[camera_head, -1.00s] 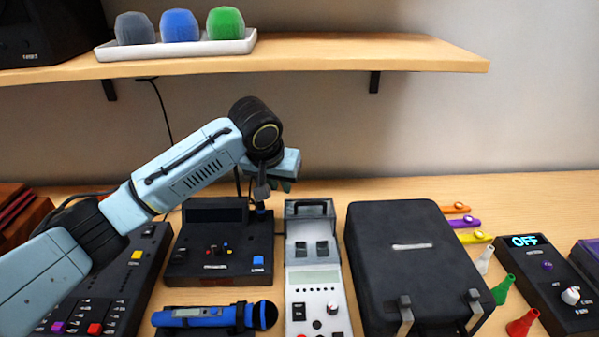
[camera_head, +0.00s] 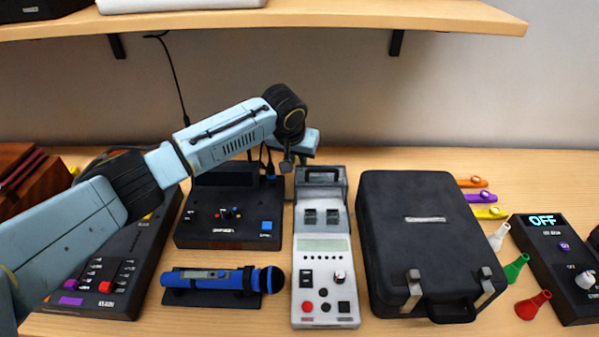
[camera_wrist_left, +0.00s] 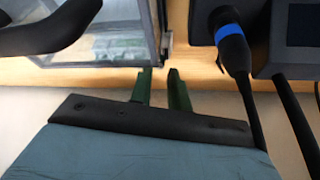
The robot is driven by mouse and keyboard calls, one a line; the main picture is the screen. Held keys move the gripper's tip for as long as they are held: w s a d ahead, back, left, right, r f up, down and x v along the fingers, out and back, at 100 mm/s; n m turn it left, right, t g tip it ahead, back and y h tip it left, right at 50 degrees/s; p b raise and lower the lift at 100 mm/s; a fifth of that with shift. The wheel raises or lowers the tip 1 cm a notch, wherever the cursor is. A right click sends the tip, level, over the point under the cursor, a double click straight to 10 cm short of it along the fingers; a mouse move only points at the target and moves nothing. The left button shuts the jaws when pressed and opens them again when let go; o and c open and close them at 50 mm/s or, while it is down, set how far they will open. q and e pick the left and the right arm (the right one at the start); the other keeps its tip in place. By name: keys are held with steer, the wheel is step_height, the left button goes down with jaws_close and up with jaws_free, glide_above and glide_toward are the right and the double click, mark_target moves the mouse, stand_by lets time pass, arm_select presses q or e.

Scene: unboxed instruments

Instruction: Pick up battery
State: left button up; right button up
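I cannot make out a battery in either view. A white-grey device (camera_head: 325,270) with a small screen, buttons and a clear-walled box with a black handle at its back stands at the centre of the table. The clear box also shows at the upper left of the left wrist view (camera_wrist_left: 115,35). My left gripper (camera_wrist_left: 162,72) points down behind the device, its two green fingers apart with nothing visible between them. The fingertips are close to the back edge of the clear box. My right gripper is not in view.
A black console (camera_head: 230,220) with cables and a blue microphone (camera_head: 225,279) lie left of the device. A black case (camera_head: 415,245) stands close on its right. Coloured whistles and cones and a black "OFF" box (camera_head: 550,265) are farther right. A shelf (camera_head: 330,22) hangs above.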

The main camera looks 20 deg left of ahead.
arm_select(q)
steer(key=shift+x, duration=1.45)
steer(key=shift+w, duration=0.1)
jaws_close()
